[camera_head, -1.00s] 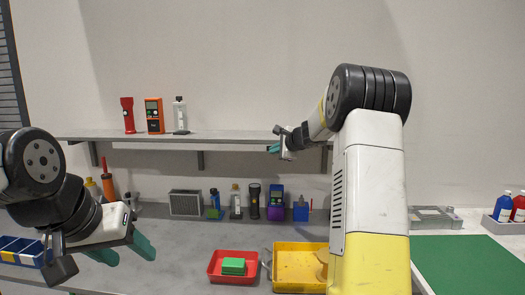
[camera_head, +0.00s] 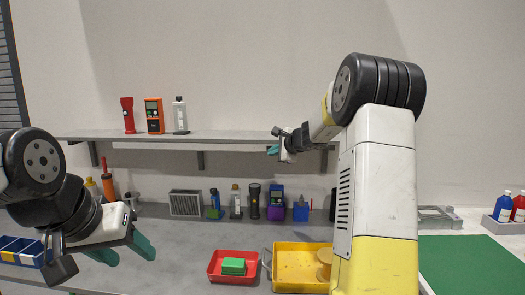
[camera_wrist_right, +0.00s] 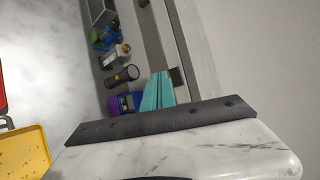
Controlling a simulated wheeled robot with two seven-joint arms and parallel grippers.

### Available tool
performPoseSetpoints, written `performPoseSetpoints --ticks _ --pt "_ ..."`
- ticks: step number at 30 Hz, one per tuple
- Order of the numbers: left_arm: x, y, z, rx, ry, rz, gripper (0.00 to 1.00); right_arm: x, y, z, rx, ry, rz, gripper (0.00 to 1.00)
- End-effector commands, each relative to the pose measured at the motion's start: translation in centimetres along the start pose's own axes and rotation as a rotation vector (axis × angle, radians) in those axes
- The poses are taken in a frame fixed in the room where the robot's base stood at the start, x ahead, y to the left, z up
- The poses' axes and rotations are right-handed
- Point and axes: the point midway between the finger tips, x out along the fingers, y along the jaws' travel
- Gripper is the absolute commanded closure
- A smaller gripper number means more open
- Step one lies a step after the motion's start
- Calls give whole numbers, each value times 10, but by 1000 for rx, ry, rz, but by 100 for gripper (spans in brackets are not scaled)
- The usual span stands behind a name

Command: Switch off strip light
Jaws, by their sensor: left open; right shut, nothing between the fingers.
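A pale strip, which looks like the strip light (camera_head: 235,147), runs along the underside of the wall shelf (camera_head: 230,136). I cannot make out its switch or tell whether it is lit. My right gripper (camera_head: 272,150) is shut and empty at the right part of the shelf, near its front edge. In the right wrist view its teal fingers (camera_wrist_right: 158,90) are together and overlap the shelf edge; contact cannot be told. My left gripper (camera_head: 124,250) is open and empty, low at the left over the bench.
A red flashlight (camera_head: 128,115), an orange meter (camera_head: 154,115) and a bottle (camera_head: 180,115) stand on the shelf. Several tools and bottles line the bench back below. A red tray (camera_head: 233,277) with a green block and a yellow tray (camera_head: 297,261) lie in front.

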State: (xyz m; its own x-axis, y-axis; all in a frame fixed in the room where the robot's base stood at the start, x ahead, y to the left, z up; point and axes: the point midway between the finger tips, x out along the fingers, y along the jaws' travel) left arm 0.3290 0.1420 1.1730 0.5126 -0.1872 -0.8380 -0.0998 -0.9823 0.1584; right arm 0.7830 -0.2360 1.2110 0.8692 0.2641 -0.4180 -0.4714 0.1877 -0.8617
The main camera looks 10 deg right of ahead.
Motion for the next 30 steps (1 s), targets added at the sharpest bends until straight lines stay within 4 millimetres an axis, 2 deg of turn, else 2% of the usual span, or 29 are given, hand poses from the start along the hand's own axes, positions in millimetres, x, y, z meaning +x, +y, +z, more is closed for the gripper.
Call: performPoseSetpoints --ticks 9,23,26,29,30 --pt "0 0 0 0 0 0 47 -22 16 16 1 0 0 100" --pt "0 0 0 0 0 0 47 -28 19 21 -8 -3 1 100" --pt "0 0 0 0 0 0 47 -42 20 40 -71 -31 12 100" --pt "0 0 0 0 0 0 47 -74 28 78 -223 -92 44 100" --pt "0 0 0 0 0 0 47 -93 35 97 -308 -125 63 100"
